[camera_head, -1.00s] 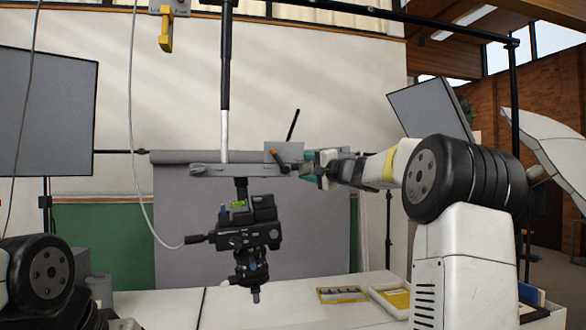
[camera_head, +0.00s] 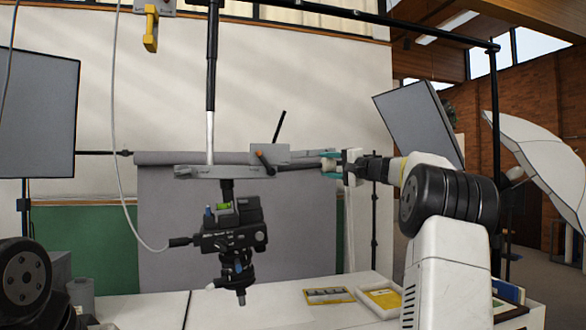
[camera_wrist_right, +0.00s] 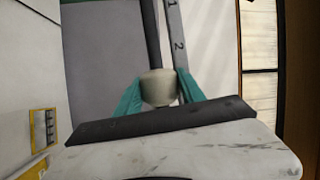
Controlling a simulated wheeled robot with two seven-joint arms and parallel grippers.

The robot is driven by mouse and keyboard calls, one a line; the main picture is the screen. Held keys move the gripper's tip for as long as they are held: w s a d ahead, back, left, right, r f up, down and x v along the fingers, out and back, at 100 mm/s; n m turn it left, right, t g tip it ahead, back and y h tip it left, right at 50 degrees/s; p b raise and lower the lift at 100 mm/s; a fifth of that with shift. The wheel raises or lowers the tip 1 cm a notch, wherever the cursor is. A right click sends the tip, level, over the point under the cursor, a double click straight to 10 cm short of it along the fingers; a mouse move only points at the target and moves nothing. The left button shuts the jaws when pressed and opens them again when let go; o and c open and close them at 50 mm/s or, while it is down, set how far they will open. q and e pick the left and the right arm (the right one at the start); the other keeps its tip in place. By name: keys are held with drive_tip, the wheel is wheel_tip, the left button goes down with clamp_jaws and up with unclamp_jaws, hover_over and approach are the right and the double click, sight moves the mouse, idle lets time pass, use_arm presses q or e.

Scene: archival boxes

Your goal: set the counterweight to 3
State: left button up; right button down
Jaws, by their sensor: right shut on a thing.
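The counterweight is a pale beige drum on a dark rod. In the right wrist view the counterweight (camera_wrist_right: 158,87) sits between the teal fingertips of my right gripper (camera_wrist_right: 160,95), which is shut on it. Beside the rod runs a grey scale bar (camera_wrist_right: 176,45) with the marks 1 and 2 showing. The drum is past the 2, on the gripper's side; no 3 is visible. In the head view my right gripper (camera_head: 331,164) is at the right end of the rod (camera_head: 298,165), right of the grey bracket (camera_head: 270,155). My left gripper is not in view.
A black camera head (camera_head: 235,235) hangs below the grey crossbar (camera_head: 200,172). A cable loops at its left. A grey panel (camera_head: 420,125) and white umbrella (camera_head: 540,160) stand at the right.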

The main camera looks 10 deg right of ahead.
drive_tip(key=shift+d, duration=0.85)
drive_tip(key=c, duration=0.7)
unclamp_jaws()
drive_tip(key=v, duration=0.7)
drive_tip(key=shift+s, duration=0.35)
drive_tip(key=shift+d, duration=0.1)
